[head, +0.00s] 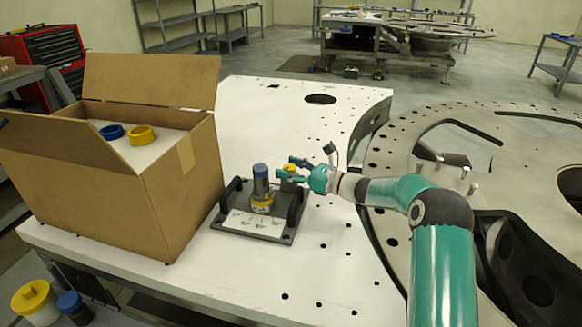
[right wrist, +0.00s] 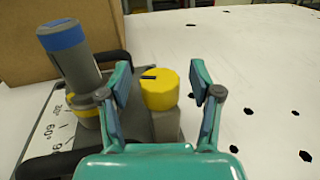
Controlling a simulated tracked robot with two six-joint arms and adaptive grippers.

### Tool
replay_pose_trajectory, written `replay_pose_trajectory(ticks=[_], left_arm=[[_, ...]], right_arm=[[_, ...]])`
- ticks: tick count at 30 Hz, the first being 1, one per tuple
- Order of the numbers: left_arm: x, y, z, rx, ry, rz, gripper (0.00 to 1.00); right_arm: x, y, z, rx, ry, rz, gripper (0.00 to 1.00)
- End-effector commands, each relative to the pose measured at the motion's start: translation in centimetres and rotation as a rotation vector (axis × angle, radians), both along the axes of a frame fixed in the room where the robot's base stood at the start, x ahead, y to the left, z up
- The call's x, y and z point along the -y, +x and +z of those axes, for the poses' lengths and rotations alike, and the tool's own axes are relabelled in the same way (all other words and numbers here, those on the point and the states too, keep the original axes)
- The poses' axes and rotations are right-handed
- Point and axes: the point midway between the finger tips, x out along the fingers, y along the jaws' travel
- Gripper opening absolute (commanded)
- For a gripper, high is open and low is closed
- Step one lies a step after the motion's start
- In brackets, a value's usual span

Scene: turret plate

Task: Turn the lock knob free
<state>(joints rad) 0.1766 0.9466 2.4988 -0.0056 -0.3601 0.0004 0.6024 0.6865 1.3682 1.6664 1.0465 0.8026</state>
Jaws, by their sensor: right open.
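The yellow lock knob (right wrist: 160,90), with a dark mark on top, sits on a grey post in the right wrist view. In the head view the knob (head: 291,168) shows small between my fingers. My right gripper (right wrist: 160,78) is open, with one finger on each side of the knob; a gap shows on both sides. It also shows in the head view (head: 287,167). A grey cylinder with a blue band (head: 261,178) stands in a yellow collar (head: 262,205) beside the knob, and leans in the wrist view. Both are on a dark plate (head: 285,236) with a degree scale. My left gripper is not in view.
A cardboard box (head: 190,190) with blue and yellow rings on top stands left of the plate. Black handles (head: 297,207) flank the plate. The white table (head: 330,260) is clear to the right and front, with holes. A large round metal plate (head: 400,160) lies further right.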

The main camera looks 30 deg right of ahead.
Motion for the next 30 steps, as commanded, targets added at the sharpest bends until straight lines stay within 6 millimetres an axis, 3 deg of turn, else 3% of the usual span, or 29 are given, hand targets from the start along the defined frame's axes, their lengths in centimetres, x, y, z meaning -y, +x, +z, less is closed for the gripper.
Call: replay_pose_trajectory(ticks=[5, 16, 30], left_arm=[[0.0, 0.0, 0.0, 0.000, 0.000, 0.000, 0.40], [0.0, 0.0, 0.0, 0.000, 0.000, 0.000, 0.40], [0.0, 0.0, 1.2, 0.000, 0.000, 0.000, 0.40]], right_arm=[[0.0, 0.0, 0.0, 0.000, 0.000, 0.000, 0.64], [0.0, 0.0, 0.0, 0.000, 0.000, -0.001, 0.04], [0.2, 0.0, 0.2, 0.004, 0.000, 0.130, 0.03]])
